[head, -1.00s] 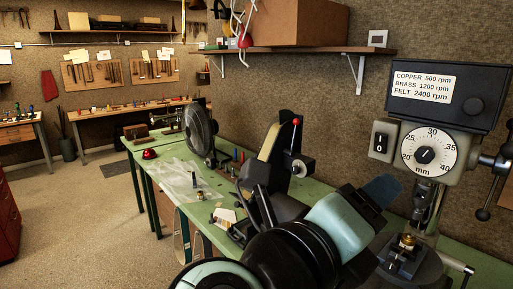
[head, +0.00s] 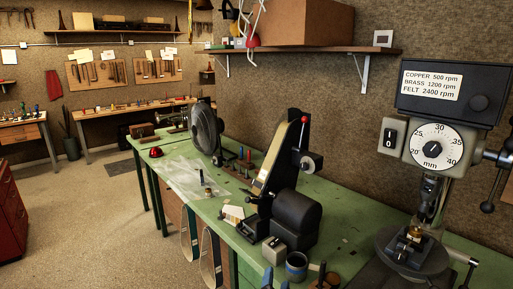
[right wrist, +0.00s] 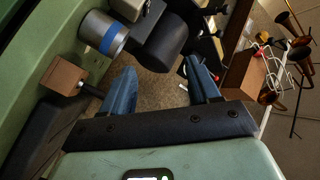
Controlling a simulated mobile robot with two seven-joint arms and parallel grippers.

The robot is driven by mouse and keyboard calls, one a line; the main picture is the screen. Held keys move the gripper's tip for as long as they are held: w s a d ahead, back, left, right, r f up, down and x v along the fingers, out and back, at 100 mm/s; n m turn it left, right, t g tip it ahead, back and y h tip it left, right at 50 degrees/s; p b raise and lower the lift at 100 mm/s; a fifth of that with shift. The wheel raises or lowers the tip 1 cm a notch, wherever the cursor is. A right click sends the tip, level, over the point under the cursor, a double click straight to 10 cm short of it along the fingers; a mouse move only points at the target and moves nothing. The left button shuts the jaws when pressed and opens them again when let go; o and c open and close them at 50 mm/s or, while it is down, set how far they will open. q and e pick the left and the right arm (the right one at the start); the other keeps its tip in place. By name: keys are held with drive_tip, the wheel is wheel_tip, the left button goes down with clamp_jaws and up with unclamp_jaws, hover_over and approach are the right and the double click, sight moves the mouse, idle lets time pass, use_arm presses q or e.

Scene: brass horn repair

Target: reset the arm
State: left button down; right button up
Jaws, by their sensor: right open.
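My right gripper (right wrist: 157,72) shows in the right wrist view, with its two blue fingers apart and nothing between them. It is apart from the bench items seen beyond it. My right arm and gripper are out of the head view. My left gripper is in neither view.
The green bench (head: 345,232) holds a black belt grinder (head: 290,205), a blue-banded can (head: 296,266), a clear plastic bag (head: 190,178) and a fan (head: 206,130). A drill press (head: 435,150) stands at right with a small brass part (head: 414,234) under it. A shelf (head: 300,50) overhangs the bench.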

drive_tip(key=s+d+f+n+g+y, duration=0.3)
drive_tip(key=s+f, duration=0.4)
drive_tip(key=f, duration=0.8)
drive_tip(key=s+d+f+n+g, duration=0.2)
drive_tip(key=s+f+g, duration=0.45)
drive_tip(key=f, duration=0.75)
drive_tip(key=s+f+g+y, duration=0.1)
drive_tip(key=s+f+g, duration=0.1)
drive_tip(key=s, duration=0.7)
drive_tip(key=s+d+f+n+g, duration=0.1)
drive_tip(key=s+f+g, duration=0.2)
drive_tip(key=s, duration=0.6)
drive_tip(key=s+f+g+y, duration=0.1)
drive_tip(key=s+f+g, duration=0.2)
drive_tip(key=s+f, duration=0.3)
drive_tip(key=s, duration=0.4)
drive_tip(key=shift+d+y, duration=0.3)
drive_tip(key=shift+c, duration=0.2)
drive_tip(key=c, duration=0.3)
drive_tip(key=shift+d, duration=0.1)
